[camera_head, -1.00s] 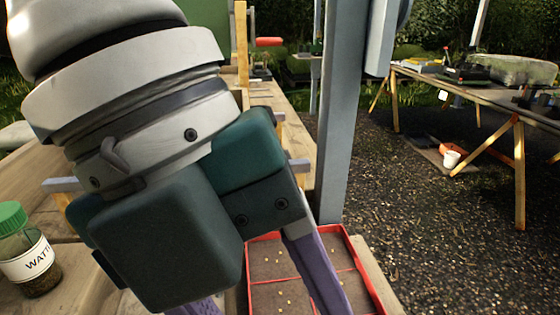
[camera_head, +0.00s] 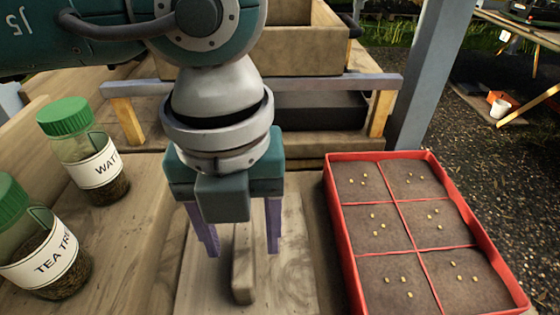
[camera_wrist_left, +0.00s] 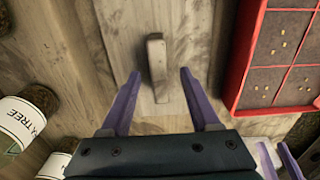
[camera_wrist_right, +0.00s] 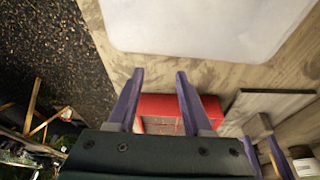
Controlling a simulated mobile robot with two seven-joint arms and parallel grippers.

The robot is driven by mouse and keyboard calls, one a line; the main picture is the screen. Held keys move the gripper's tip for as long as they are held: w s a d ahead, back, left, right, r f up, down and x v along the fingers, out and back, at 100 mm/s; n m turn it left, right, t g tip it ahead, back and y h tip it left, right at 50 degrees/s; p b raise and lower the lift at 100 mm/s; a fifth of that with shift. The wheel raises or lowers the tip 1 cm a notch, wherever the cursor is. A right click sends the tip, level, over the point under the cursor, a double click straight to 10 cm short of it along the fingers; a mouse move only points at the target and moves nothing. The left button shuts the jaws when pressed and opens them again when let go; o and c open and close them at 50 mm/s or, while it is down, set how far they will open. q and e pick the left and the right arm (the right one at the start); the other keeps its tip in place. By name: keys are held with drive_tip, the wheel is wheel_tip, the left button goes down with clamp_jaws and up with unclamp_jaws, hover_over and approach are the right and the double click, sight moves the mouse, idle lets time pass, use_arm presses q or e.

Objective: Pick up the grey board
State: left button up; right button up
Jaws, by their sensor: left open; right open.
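The grey board (camera_head: 293,285) lies flat on the wooden bench, with a raised bar-shaped handle (camera_head: 244,268) on top. My left gripper (camera_head: 243,249) is open and points down above the handle, its purple fingers on either side. In the left wrist view the handle (camera_wrist_left: 157,58) stands between and ahead of the open fingertips (camera_wrist_left: 160,74), with the board (camera_wrist_left: 125,30) behind it. My right gripper (camera_wrist_right: 160,74) is open and empty in its own wrist view. There the board (camera_wrist_right: 275,103) shows at the right, beside the red tray.
A red tray (camera_head: 335,215) of soil cells with seeds stands right of the board. Two green-lidded jars (camera_head: 92,150) (camera_head: 45,245) stand at the left. A raised grey rail (camera_head: 230,84) crosses behind. A white flat surface (camera_wrist_right: 190,25) shows in the right wrist view.

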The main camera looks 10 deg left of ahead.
use_arm(q)
drive_tip(key=shift+f, duration=0.55)
clamp_jaws()
